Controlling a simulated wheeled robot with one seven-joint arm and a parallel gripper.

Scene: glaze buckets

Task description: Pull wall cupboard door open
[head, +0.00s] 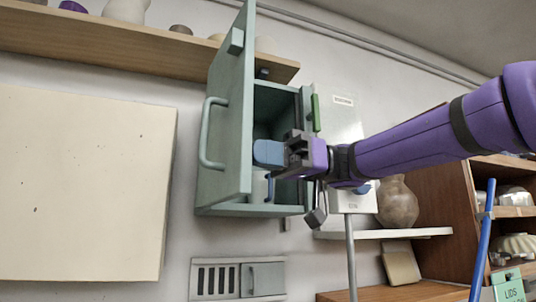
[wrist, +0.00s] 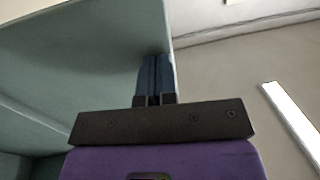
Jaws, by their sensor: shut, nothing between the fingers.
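The wall cupboard (head: 277,115) is a grey-green box on the wall. Its door (head: 232,110) stands well open, swung out to the left, with the cupboard interior showing. The door's bar handle (head: 211,133) is on its outer face, away from my gripper. My gripper (head: 262,153) is shut and empty, in front of the opening on the inner side of the door. Its blue fingertips are close to the door's inner face; I cannot tell whether they touch. In the wrist view, the shut fingers (wrist: 154,72) overlap a grey-green panel (wrist: 85,65) near its edge.
A wooden shelf (head: 130,44) with pots runs behind the cupboard's top left. A pale board (head: 85,185) is at left, a vent (head: 238,279) below. At right are a vase (head: 397,203) on a white shelf, a wooden rack (head: 435,205) and a blue pole (head: 482,240).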

